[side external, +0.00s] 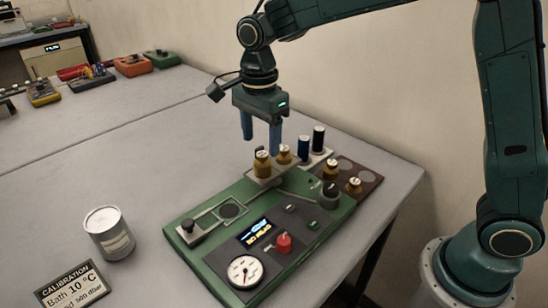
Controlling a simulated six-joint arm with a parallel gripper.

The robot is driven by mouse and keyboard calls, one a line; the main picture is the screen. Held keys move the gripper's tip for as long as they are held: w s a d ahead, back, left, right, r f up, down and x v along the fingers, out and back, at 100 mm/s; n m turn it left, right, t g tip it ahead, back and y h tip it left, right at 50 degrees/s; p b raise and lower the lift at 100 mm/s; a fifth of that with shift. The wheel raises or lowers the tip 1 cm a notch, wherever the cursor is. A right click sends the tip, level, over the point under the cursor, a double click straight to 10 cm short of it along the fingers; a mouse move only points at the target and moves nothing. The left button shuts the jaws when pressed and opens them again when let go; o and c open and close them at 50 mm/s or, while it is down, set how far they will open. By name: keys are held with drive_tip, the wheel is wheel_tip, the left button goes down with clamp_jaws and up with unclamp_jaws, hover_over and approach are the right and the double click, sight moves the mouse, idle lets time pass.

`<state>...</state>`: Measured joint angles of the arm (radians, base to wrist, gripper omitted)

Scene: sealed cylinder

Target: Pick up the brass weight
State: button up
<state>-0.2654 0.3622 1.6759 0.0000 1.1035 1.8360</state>
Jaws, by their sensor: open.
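Several brass weights stand on and beside a green instrument panel (205,265). The largest brass weight (262,164) is upright on a small pale platform at the panel's back edge. A smaller brass weight (284,154) stands just right of it. Two more, a brass weight (331,170) and a brass weight (354,186), are farther right on a dark brown rack (370,177). My gripper (261,146) points down with blue fingers apart and nothing between them. It appears above or just behind the largest weight; the exact depth and any contact cannot be told.
Two dark cylinders (311,144) stand upright right of the fingers. The panel bears a black knob (331,194), a red knob (284,243), a dial gauge (244,271) and a lit display (260,233). A white can (109,233) and calibration card (70,288) are left. The table's left-middle is clear.

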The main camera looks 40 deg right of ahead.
sight(262, 154)
drive_tip(key=shift+f, duration=0.2)
drive_tip(key=shift+d+f, duration=0.2)
drive_tip(key=shift+f, duration=2.35)
clamp_jaws()
drive_tip(key=shift+w+r, duration=0.1)
drive_tip(key=shift+r, duration=0.1)
wheel_tip(262, 154, up, 20)
drive_tip(key=shift+f, duration=0.15)
